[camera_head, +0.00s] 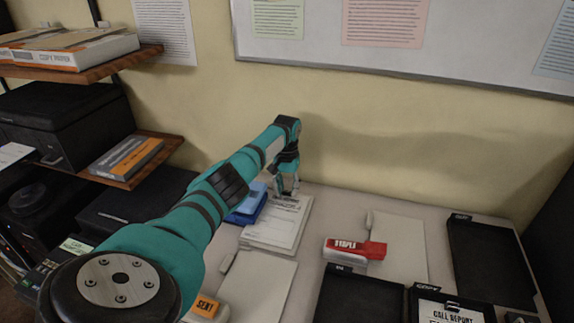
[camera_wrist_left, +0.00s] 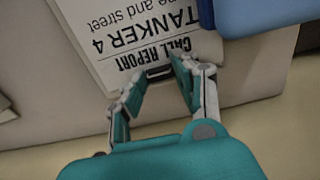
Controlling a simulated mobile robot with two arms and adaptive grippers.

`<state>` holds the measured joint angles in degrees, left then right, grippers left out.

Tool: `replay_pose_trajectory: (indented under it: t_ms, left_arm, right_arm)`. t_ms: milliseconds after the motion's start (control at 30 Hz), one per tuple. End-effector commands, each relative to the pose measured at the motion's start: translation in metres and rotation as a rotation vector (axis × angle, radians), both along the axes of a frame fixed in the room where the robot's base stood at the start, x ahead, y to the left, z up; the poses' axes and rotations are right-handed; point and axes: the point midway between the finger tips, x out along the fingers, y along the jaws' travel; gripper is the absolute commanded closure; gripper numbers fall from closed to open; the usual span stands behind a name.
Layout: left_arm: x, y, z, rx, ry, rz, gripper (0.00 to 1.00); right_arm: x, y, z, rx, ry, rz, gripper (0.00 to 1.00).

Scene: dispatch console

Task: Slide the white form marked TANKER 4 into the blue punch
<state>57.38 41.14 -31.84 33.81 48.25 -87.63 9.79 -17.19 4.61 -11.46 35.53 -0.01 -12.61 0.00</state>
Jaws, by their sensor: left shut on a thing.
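The white form (camera_head: 277,224) lies at the back of the desk near the wall, and its text shows upside down in the left wrist view (camera_wrist_left: 125,32) as CALL REPORT, TANKER 4. The blue punch (camera_head: 247,205) sits just left of the form in the head view; it also shows at the upper right of the left wrist view (camera_wrist_left: 265,12). The form's side edge is right beside the punch; I cannot tell whether it is inside the slot. My left gripper (camera_head: 288,190) is shut on the form's top edge, at a dark clip-like part (camera_wrist_left: 159,72). My right gripper is not in view.
Pale pads (camera_head: 262,285) lie in front and at right (camera_head: 398,245). Black trays (camera_head: 490,262) fill the right side; one holds another CALL REPORT form (camera_head: 447,312). An orange SENT stamp (camera_head: 206,306) is nearest. The wall is close behind.

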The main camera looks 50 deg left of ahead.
Motion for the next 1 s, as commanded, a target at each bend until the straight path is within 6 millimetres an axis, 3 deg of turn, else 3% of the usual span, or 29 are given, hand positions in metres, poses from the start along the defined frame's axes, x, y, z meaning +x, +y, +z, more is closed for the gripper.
replay_pose_trajectory:
  t_ms: [400, 433, 633, 833, 1000]
  left_arm:
    - [-0.0016, 0.0022, -0.0005, 0.001, 0.002, 0.001, 1.0]
    - [-0.0016, 0.0023, -0.0005, 0.002, 0.002, 0.001, 0.67]
    - [-0.0015, 0.0021, -0.0005, 0.001, 0.002, 0.001, 0.42]
    - [-0.0013, 0.0017, -0.0005, 0.0, 0.001, 0.0, 0.4]
    - [-0.0011, 0.0016, -0.0004, 0.0, 0.001, 0.0, 0.18]
  right_arm:
    - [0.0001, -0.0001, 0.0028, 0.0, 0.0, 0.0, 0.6]
    - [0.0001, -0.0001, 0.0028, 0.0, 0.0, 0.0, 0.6]
    - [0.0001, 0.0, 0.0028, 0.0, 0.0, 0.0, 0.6]
    - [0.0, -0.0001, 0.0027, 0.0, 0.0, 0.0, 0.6]
    - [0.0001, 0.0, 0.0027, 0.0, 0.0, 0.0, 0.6]
